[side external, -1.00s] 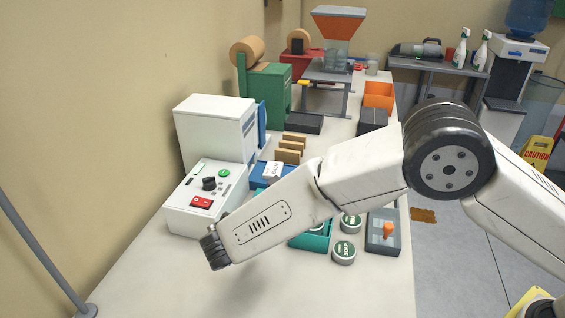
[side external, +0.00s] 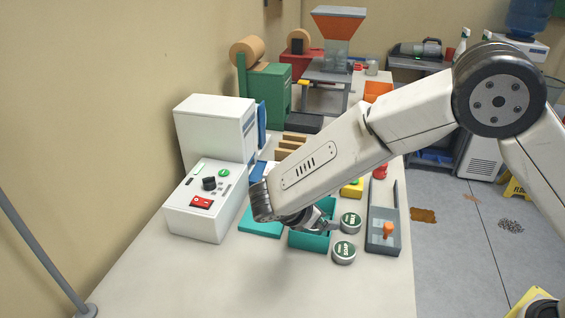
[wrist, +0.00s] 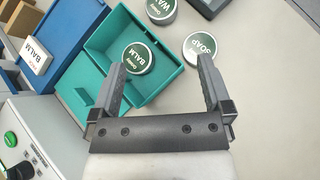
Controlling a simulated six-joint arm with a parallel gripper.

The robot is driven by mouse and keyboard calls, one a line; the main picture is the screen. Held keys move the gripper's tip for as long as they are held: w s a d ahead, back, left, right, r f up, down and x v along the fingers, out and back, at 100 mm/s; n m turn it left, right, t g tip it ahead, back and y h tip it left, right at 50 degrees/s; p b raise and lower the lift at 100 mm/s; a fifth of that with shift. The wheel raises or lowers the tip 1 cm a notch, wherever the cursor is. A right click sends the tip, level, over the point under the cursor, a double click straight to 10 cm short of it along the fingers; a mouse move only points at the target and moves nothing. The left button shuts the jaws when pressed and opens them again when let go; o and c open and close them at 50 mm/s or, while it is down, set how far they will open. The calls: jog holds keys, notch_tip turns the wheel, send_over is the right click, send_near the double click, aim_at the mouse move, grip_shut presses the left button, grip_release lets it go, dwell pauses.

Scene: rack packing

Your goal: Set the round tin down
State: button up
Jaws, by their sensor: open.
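A round tin labelled BALM (wrist: 138,58) lies label up inside the teal box (wrist: 165,82) in the wrist view. A tin labelled WAX (wrist: 161,9) and a tin labelled SOAP (wrist: 200,48) stand outside the box; the SOAP tin (side external: 344,252) also shows in the side view. My gripper (wrist: 162,66) is open and empty, its left finger over the box close to the BALM tin in the picture and its right finger near the SOAP tin. In the side view my gripper (side external: 325,217) is low over the teal box, and the BALM tin is hidden.
A white machine (side external: 205,198) with knob and red switch stands left of the box. A blue bin (wrist: 62,28) holds a white BALM carton (wrist: 37,57). A grey fixture with an orange knob (side external: 388,231) stands right of the tins. The front bench is clear.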

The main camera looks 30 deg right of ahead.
jog(key=s+d+r+m+y, duration=0.1)
jog(key=s+d+m+y, duration=0.8)
jog(key=s+d+m, duration=0.5)
jog(key=m, duration=0.4)
jog(key=shift+s+d+r+m+t+y, duration=0.2)
jog(key=shift+s+r+m+t+y, duration=0.1)
jog(key=shift+r+m+y, duration=0.1)
